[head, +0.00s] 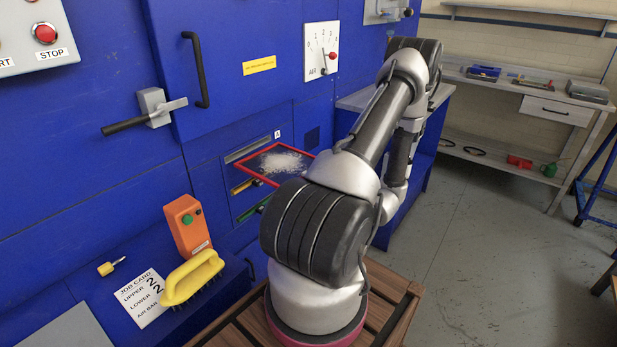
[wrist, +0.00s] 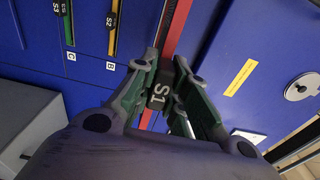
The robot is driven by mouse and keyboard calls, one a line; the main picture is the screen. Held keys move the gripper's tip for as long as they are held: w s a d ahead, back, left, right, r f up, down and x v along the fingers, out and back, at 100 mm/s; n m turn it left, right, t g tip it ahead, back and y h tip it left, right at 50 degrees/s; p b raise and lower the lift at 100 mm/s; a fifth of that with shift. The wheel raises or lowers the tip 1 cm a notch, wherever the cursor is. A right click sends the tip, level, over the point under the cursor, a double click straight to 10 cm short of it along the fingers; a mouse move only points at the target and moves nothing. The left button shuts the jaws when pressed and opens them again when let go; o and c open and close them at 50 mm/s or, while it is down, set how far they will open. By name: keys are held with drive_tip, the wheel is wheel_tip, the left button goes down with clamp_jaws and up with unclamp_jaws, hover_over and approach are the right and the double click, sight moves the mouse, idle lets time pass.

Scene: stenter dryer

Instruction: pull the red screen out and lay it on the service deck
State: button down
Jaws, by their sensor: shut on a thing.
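The red screen (head: 296,150) sticks out level from its slot in the blue dryer wall, with pale lint heaped on its mesh. Its red edge also shows in the wrist view (wrist: 179,28). My gripper (wrist: 163,80) is shut on the dark handle marked S1 at the screen's front. In the head view my arm hides the gripper and the screen's near right corner. A grey-topped blue cabinet (head: 357,100) stands to the right of the slot, partly behind my arm. I cannot tell whether it is the service deck.
The blue ledge at lower left holds an orange button box (head: 187,226), a yellow brush (head: 192,277) and a job card (head: 143,298).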

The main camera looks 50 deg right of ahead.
drive_tip(key=s, duration=1.4)
drive_tip(key=shift+d, duration=0.2)
idle(1.2)
drive_tip(key=shift+s, duration=0.15)
